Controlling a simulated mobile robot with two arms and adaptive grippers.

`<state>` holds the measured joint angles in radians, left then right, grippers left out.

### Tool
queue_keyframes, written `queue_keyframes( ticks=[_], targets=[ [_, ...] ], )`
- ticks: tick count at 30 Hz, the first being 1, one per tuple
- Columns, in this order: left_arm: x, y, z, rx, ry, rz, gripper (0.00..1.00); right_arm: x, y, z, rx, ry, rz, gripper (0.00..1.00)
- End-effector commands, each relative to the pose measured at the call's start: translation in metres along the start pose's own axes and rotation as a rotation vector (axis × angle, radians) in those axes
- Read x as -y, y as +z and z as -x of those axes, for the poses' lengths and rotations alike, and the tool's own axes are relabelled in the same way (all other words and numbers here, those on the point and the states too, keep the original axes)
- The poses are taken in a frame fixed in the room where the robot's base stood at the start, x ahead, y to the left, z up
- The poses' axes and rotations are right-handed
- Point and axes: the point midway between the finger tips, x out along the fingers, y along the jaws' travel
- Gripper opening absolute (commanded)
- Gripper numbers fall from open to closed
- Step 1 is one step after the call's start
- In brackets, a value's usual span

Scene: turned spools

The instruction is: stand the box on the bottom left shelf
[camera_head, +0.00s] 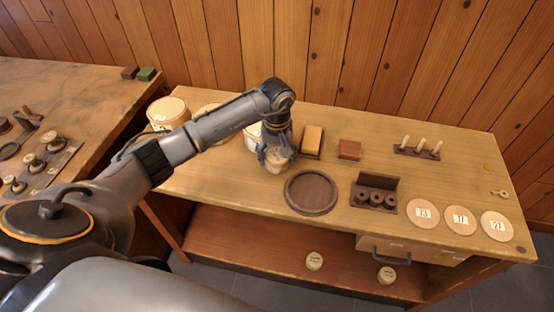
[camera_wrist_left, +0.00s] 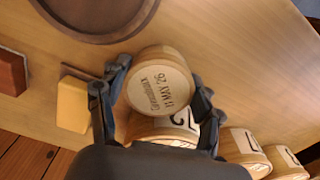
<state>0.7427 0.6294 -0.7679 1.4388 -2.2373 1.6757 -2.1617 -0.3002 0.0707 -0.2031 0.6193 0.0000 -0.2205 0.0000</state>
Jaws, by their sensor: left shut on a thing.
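My left gripper (camera_head: 276,153) is shut on a small round pale wooden box (camera_head: 276,166) above the bench top. In the left wrist view the gripper (camera_wrist_left: 160,76) has its fingers on both sides of the box (camera_wrist_left: 158,88), whose pale end bears handwriting and a date. Whether the box touches the bench top is unclear. The lower shelf (camera_head: 235,250) runs under the bench, and its left part is bare. Two small round lidded boxes, one (camera_head: 314,261) near the middle and one (camera_head: 386,275) further right, stand on it. My right gripper is not in view.
The bench top (camera_head: 235,190) holds a dark round tray (camera_head: 311,192), a yellow block (camera_head: 313,138), a red block (camera_head: 349,150), a dark spool rack (camera_head: 375,192) and several numbered discs. Large round canisters (camera_head: 168,113) stand at the back left. A drawer (camera_head: 405,250) hangs at right.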

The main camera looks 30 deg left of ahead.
Motion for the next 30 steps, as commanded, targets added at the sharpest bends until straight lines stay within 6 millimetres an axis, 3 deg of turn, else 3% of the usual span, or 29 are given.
queue_keyframes(
  ticks=[3, 14, 15, 18, 30],
  targets=[
    [0.0, 0.001, -0.014, 0.002, 0.0, -0.001, 0.38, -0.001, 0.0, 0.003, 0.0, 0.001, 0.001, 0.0],
    [0.0, 0.0, -0.019, -0.001, 0.0, -0.001, 0.38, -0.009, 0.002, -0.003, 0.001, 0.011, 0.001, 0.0],
    [0.0, 0.0, -0.019, -0.001, 0.0, -0.001, 0.68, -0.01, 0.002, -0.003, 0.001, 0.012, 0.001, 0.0],
    [0.0, 0.001, -0.018, -0.001, 0.0, -0.001, 0.88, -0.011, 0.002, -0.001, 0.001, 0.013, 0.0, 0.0],
    [0.0, 0.001, -0.015, 0.0, 0.001, 0.0, 0.88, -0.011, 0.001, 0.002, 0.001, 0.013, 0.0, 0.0]
  ],
)
